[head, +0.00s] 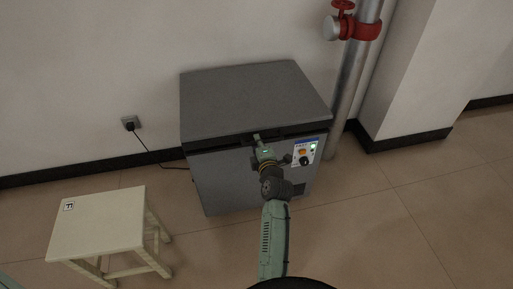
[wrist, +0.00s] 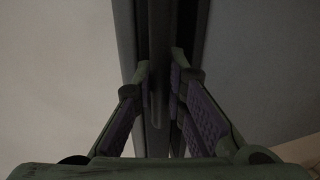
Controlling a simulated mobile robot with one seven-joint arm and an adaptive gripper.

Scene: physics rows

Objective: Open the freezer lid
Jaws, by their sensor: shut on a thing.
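The grey chest freezer (head: 230,180) stands against the wall. Its flat lid (head: 250,95) lies over the top, and a dark gap runs under the lid's front edge; I cannot tell whether the lid is slightly raised. My gripper (head: 257,138) is at the middle of the lid's front edge, reaching in from the front. In the wrist view, my gripper (wrist: 160,92) has its two purple-padded fingers on either side of a dark narrow bar, the lid handle (wrist: 157,70), and is shut on it. The fingers hide most of the handle in the head view.
A pale stool (head: 98,222) stands at front left. A metal pipe (head: 354,85) with a red valve is close on the right. A cord runs to a wall socket (head: 131,122).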

